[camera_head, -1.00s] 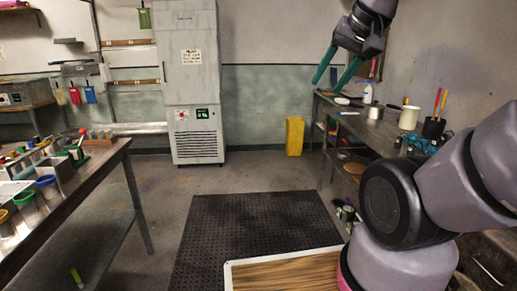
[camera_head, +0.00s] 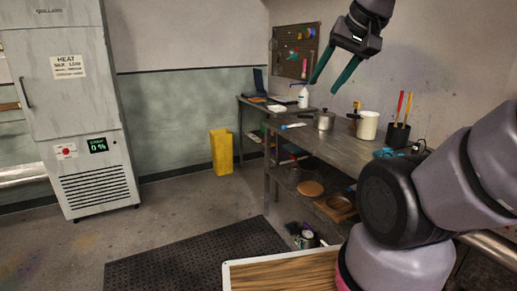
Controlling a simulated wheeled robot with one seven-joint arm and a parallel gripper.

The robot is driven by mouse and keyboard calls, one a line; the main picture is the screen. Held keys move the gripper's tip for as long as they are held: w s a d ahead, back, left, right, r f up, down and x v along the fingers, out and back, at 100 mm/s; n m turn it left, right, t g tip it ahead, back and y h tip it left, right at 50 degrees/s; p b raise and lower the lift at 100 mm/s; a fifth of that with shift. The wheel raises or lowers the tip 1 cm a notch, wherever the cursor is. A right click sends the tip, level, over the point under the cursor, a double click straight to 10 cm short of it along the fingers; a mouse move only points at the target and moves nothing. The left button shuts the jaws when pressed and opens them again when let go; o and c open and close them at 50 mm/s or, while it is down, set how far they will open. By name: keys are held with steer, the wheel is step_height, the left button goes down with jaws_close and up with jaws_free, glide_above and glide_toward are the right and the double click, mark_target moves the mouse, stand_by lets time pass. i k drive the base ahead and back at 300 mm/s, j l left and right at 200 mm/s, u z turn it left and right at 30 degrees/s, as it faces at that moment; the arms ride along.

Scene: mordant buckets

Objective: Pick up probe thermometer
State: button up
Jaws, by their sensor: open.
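My gripper (camera_head: 325,86) hangs at the upper right with its two green fingers apart and nothing between them. It appears in front of the wall, above the workbench (camera_head: 345,148) along the right wall. I cannot make out a probe thermometer for certain. A small pale, thin object (camera_head: 293,126) lies near the bench's left edge, too small to identify. A metal pot (camera_head: 325,121), a white container (camera_head: 367,125) and a dark holder with red and yellow handled tools (camera_head: 397,135) stand on the bench. My arm hides part of its near end.
A tall grey cabinet (camera_head: 75,110) stands at left, a yellow bin (camera_head: 221,152) by the back wall. A spray bottle (camera_head: 303,97) stands on the far table. The lower shelf holds a round wooden piece (camera_head: 311,188). A black mat (camera_head: 190,260) lies on open floor.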

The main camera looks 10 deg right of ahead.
mark_target(357, 104)
steer(key=i+j+z, duration=0.3)
steer(key=z, duration=0.15)
steer(key=i+j+z, duration=0.7)
steer(key=j+z, duration=0.25)
steer(key=j, duration=0.15)
steer(key=i+j+z, duration=0.25)
steer(key=i+j, duration=0.2)
steer(key=j, duration=0.15)
steer(key=i+j+z, duration=0.25)
steer(key=i+j, duration=0.15)
steer(key=j, duration=0.25)
steer(key=i+j+z, duration=0.15)
steer(key=j, duration=0.2)
steer(key=i+j+z, duration=0.1)
steer(key=j, duration=0.3)
steer(key=i+j+z, duration=0.15)
steer(key=j, duration=0.25)
steer(key=i+j+z, duration=0.1)
steer(key=j, duration=0.3)
steer(key=i, duration=0.1)
